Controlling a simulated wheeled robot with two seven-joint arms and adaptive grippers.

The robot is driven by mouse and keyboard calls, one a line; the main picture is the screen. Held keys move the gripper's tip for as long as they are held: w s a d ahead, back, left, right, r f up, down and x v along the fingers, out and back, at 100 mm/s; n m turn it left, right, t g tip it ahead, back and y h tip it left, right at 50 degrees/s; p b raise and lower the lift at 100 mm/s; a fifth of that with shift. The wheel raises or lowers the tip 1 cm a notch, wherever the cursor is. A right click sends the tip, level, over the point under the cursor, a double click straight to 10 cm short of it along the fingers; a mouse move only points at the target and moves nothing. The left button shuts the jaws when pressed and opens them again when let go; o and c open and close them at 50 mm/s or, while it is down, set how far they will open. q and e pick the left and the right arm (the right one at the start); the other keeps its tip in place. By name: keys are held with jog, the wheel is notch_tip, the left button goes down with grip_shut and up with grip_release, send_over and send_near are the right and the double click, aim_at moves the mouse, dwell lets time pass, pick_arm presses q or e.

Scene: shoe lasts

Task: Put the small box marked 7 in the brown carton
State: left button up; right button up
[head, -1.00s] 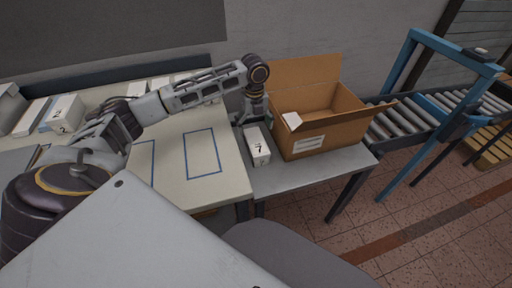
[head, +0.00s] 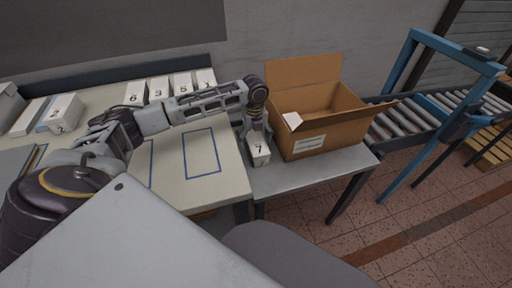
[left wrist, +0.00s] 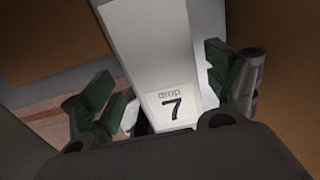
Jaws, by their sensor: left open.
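The small white box marked 7 (head: 260,155) lies on the grey side table, left of the brown carton (head: 325,137). The carton is open, with its flaps spread. My left gripper (head: 257,136) is open and comes down over the far part of the box. In the left wrist view the box (left wrist: 150,45) lies between the two spread fingers, its 7 facing the camera. A gap shows between the box and the right finger. My right gripper is not in view.
Several white numbered boxes stand at the back of the cream table (head: 215,165), and one marked 2 (head: 63,112) stands at its left. A roller conveyor with a blue frame (head: 405,70) stands to the right. The grey side table (head: 300,176) has free room in front.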

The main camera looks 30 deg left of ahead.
pick_arm(q)
jog(key=shift+f, duration=0.45)
jog(key=shift+d+f, duration=0.1)
jog(key=shift+f, duration=0.2)
jog(key=shift+f+b, duration=0.3)
jog(key=shift+b, duration=0.05)
jog(key=shift+w+d+f, duration=0.1)
jog(key=shift+f, duration=0.3)
jog(key=shift+f+b, duration=0.35)
jog(key=shift+f, duration=0.8)
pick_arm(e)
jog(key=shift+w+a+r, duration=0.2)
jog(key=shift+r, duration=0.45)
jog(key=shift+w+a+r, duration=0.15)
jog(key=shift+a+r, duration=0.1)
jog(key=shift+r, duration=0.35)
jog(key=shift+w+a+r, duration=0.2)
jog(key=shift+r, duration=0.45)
pick_arm(q)
jog(key=c, duration=1.3)
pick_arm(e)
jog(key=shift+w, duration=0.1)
pick_arm(q)
jog(key=shift+r, duration=0.1)
jog(key=shift+c, duration=0.2)
